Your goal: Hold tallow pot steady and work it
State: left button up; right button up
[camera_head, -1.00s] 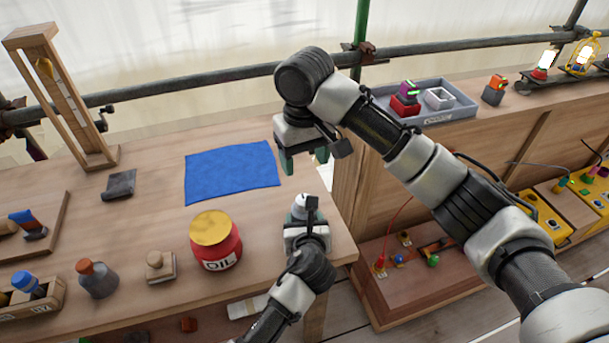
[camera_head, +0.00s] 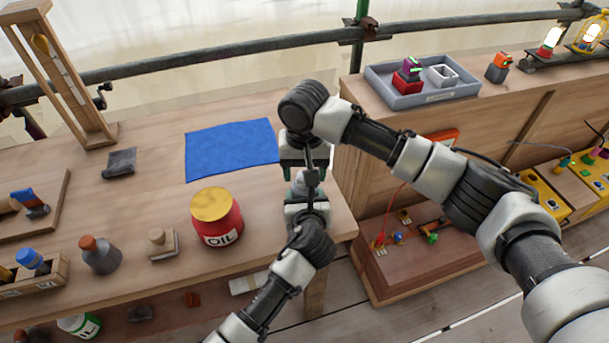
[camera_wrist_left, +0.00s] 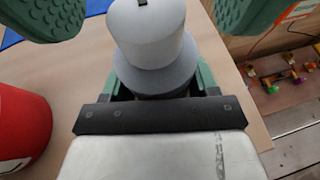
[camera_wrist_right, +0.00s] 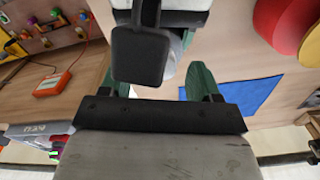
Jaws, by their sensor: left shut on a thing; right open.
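The tallow pot shows in the left wrist view as a pale grey, stepped round pot (camera_wrist_left: 152,45) with a small dark mark on top. My left gripper (camera_head: 303,190) is shut on it at the table's right end. In the head view the pot is mostly hidden by my grippers. My right gripper (camera_head: 305,168) is open just above and behind it. Its green fingers stand apart on either side of the pot's top in the left wrist view. The right wrist view shows a pale part of the pot (camera_wrist_right: 172,62) between the open fingers; contact cannot be told.
A red oil tin (camera_head: 217,220) with a yellow lid stands left of my left gripper. A blue cloth (camera_head: 231,149) lies behind it. A stamp-like block (camera_head: 162,243) and a grey bottle (camera_head: 100,255) stand farther left. A grey tray (camera_head: 425,90) sits on the right bench.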

jog(key=shift+f, duration=1.1)
jog(key=c, duration=0.9)
jog(key=shift+c, duration=0.2)
jog(key=shift+n, duration=3)
jog(key=shift+r, duration=0.1)
